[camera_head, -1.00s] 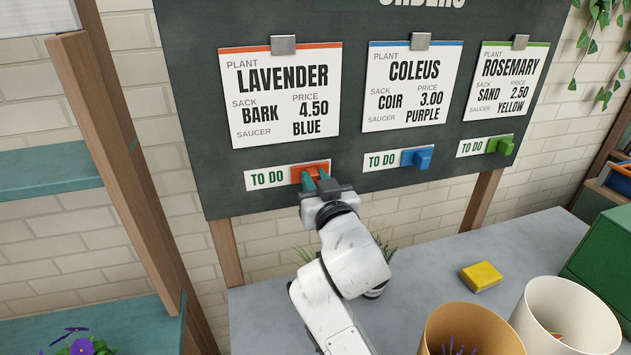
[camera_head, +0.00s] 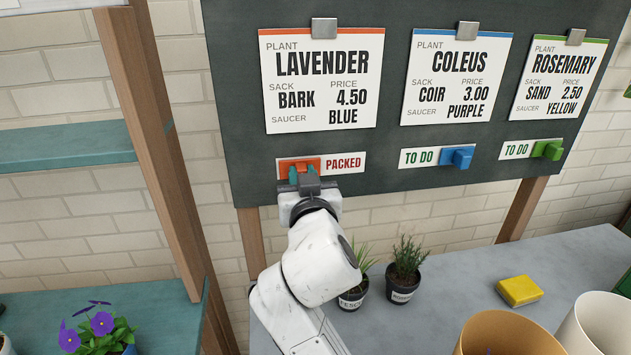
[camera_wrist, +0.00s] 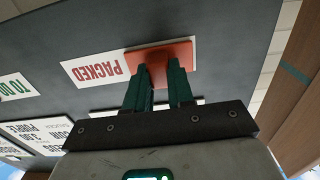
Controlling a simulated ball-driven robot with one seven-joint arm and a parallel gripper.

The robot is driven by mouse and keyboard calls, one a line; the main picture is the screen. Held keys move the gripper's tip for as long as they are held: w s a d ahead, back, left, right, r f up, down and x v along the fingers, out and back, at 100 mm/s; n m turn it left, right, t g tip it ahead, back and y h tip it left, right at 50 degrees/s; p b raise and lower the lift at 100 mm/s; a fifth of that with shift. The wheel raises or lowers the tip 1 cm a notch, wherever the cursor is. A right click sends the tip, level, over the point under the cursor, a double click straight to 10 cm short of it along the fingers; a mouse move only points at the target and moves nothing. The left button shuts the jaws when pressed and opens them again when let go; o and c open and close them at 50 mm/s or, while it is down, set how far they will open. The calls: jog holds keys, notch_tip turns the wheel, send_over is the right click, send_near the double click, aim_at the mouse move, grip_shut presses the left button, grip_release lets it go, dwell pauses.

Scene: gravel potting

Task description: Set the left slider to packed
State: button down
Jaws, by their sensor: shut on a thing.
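The left slider (camera_head: 299,166) is an orange-red block on a white strip under the LAVENDER card (camera_head: 321,80). It sits at the left end of its strip, and the word PACKED (camera_head: 343,163) shows to its right. My gripper (camera_head: 302,178) is at the slider from below, with its teal fingers shut on the slider's knob. In the wrist view the slider (camera_wrist: 160,62) lies between the two fingertips, and PACKED shows upside down beside it.
The blue slider (camera_head: 457,157) and green slider (camera_head: 547,150) both show TO DO. Potted plants (camera_head: 405,262), a yellow block (camera_head: 519,290) and large pots (camera_head: 508,333) stand on the grey counter (camera_head: 447,262). A wooden post (camera_head: 150,150) rises left of my arm.

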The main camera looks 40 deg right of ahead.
jog(key=shift+w+a+r, duration=0.1)
jog(key=shift+w+a, duration=0.05)
jog(key=c, duration=1)
grip_release()
jog(key=shift+o, duration=0.2)
jog(key=b+v, duration=0.1)
jog(key=v, duration=0.9)
jog(key=shift+s+a+b, duration=0.3)
jog(key=shift+a+b, duration=0.05)
